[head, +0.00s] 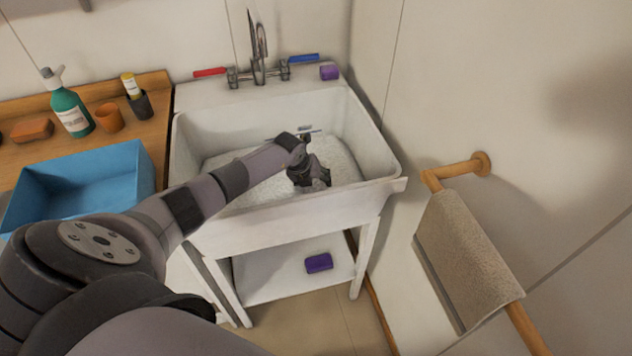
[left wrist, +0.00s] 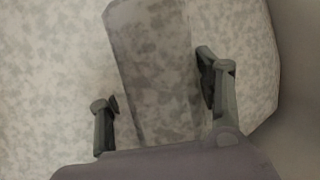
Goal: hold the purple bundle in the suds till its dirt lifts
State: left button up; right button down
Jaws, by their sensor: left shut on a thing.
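My left gripper (head: 310,180) reaches down into the white sink (head: 190,135), its tips at the pale, speckled suds (head: 345,155). In the left wrist view my left gripper (left wrist: 158,98) has a finger on each side of a long, flat-sided bundle (left wrist: 155,50) and is shut on it. The bundle looks greyish and mottled there, like the suds around it, so its own colour and dirt cannot be told. The head view hides it behind the gripper. My right gripper is not in view.
One purple block (head: 329,72) sits on the sink's back right corner, another (head: 319,263) on the lower shelf. A blue bin (head: 140,170), green bottle (head: 71,108) and orange cup (head: 109,118) are left. A towel (head: 468,255) hangs on the right rail.

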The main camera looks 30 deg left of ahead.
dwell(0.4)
pick_arm(q)
jog(key=shift+w+d, duration=0.15)
jog(key=shift+w, duration=0.1)
jog(key=shift+s+a, duration=0.25)
jog(key=shift+s, duration=0.05)
dwell(1.6)
jog(key=shift+w+d, duration=0.3)
dwell(0.3)
notch_tip(320, 180, up, 23)
jog(key=p, duration=1.9)
dwell(0.3)
dwell(1.0)
